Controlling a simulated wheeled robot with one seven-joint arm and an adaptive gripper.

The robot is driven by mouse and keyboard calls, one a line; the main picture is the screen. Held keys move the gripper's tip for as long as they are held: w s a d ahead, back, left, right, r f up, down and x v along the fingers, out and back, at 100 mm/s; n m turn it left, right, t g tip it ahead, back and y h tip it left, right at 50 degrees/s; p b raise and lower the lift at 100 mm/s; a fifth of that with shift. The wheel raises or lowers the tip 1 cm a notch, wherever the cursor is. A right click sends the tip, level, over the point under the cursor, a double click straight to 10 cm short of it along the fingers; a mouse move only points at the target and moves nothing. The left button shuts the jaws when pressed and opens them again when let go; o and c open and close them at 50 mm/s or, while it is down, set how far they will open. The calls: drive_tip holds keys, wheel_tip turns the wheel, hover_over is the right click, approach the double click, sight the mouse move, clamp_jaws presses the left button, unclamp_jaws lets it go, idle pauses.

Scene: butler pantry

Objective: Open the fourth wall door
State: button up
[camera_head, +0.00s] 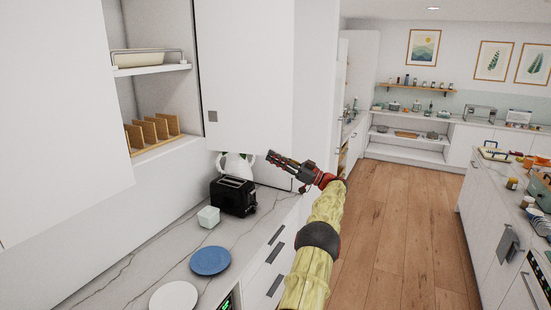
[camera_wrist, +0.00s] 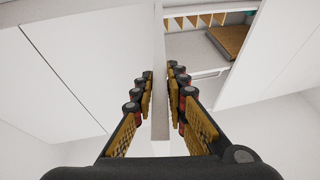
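White wall cabinet doors line the upper left of the head view. I cannot tell which door is the fourth. My gripper (camera_head: 272,158) is near this door's lower edge, right of the handle. In the wrist view my gripper (camera_wrist: 160,75) has its fingers apart, and a narrow white panel edge (camera_wrist: 160,100) shows between the fingertips. I cannot tell whether the fingers touch it.
A left door (camera_head: 60,120) stands beside an exposed compartment with a wooden rack (camera_head: 152,132). A black toaster (camera_head: 233,196), white jug (camera_head: 236,165), small white container (camera_head: 208,216), blue plate (camera_head: 210,261) and white plate (camera_head: 174,296) are on the counter. Wooden floor (camera_head: 405,220) is clear to the right.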

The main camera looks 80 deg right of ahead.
drive_tip(key=shift+o, duration=1.2)
drive_tip(key=shift+w+a+r, duration=0.1)
drive_tip(key=shift+w, duration=0.05)
drive_tip(key=shift+o, duration=0.9)
drive_tip(key=v, duration=1.2)
